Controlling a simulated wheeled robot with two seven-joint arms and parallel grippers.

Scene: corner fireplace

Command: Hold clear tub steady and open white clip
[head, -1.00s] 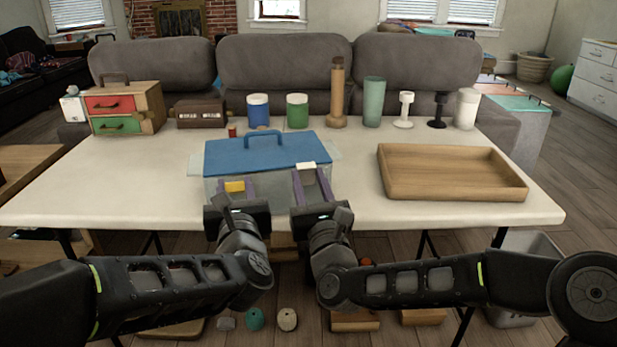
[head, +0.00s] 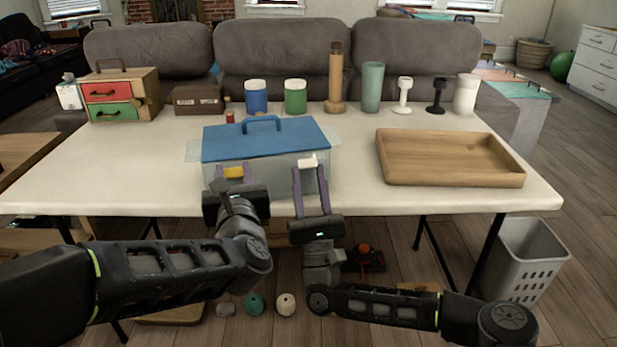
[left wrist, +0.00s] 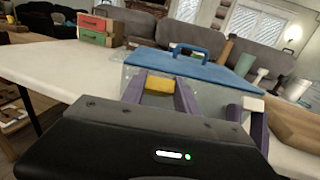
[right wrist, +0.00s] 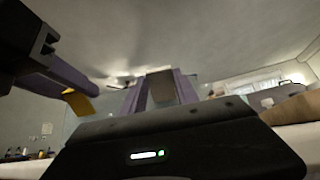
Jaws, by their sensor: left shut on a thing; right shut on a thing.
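The clear tub (head: 265,176) with a blue lid (head: 262,138) and blue handle stands near the table's front edge. The yellow clip (head: 233,172) is on its front left, between the purple fingers of my left gripper (head: 234,178), which is shut on it. It also shows in the left wrist view (left wrist: 158,85). The white clip (head: 307,163) is at the front right, at the fingertips of my right gripper (head: 310,172), shut on it. In the right wrist view the white clip (right wrist: 162,88) looks grey between the fingers. Whether it is unlatched I cannot tell.
A wooden tray (head: 450,170) lies right of the tub. Blue (head: 257,98) and green (head: 295,98) canisters, a wooden bottle (head: 336,85) and other items line the table's back. A small drawer chest (head: 122,97) stands at the back left. The table's left part is clear.

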